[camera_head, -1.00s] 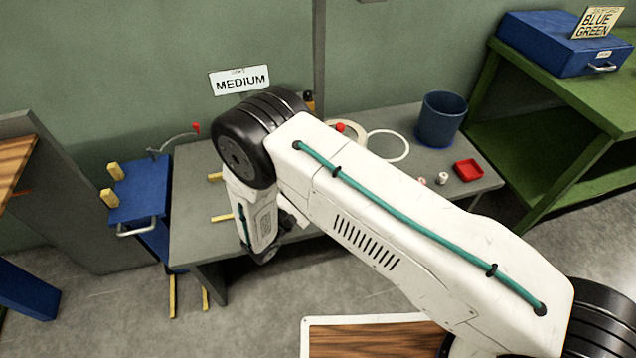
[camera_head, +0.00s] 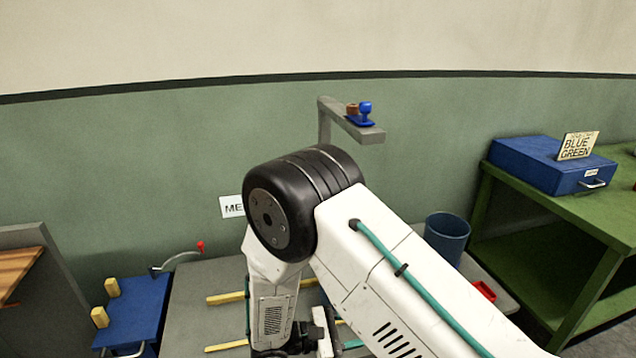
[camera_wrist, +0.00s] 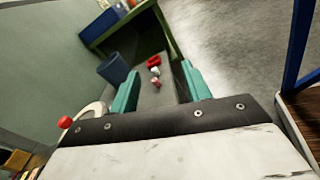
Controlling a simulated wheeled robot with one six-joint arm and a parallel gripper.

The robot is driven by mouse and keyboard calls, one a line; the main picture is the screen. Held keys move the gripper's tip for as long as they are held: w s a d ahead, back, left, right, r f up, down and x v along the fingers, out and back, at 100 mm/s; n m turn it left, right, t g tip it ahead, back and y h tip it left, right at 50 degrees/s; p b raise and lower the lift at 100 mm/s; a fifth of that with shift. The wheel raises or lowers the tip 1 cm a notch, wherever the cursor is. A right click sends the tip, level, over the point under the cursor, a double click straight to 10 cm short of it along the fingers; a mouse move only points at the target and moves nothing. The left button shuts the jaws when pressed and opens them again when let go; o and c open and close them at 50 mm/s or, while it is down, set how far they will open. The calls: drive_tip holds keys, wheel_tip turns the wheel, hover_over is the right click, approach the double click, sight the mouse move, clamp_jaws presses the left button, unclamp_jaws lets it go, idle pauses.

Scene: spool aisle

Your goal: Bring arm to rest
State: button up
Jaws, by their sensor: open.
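My gripper shows in the wrist view (camera_wrist: 160,88), with its two teal fingers wide apart and nothing between them. Beyond the fingers lie the grey table top, a red tray (camera_wrist: 154,61) and small pale and red pieces (camera_wrist: 155,74). In the head view my arm rises from the lower right, bends at a black elbow and hangs down over the grey table (camera_head: 195,290). There my gripper is at the bottom edge, mostly cut off or hidden by the arm.
A blue bin (camera_head: 446,236) and a red tray (camera_head: 484,290) stand at the table's right. A green bench (camera_head: 560,205) bears a blue case (camera_head: 552,166). A grey post with a shelf (camera_head: 352,125) stands behind the elbow. A blue stand (camera_head: 138,308) is at left.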

drive_tip(key=s+d+r+m+g+y, duration=0.1)
drive_tip(key=s+d+r+m+y, duration=0.4)
drive_tip(key=r, duration=0.5)
drive_tip(key=s+d+r+m+g+y, duration=0.1)
drive_tip(key=s+d+r+m+y, duration=0.5)
drive_tip(key=s+r, duration=0.3)
drive_tip(key=s+d+r+m+y, duration=0.5)
drive_tip(key=s+r, duration=0.3)
drive_tip(key=r, duration=0.5)
drive_tip(key=shift+d+m+g+y, duration=0.3)
drive_tip(key=shift+d+m+g, duration=0.1)
drive_tip(key=shift+d+m, duration=0.25)
drive_tip(key=shift+s, duration=0.1)
idle(0.5)
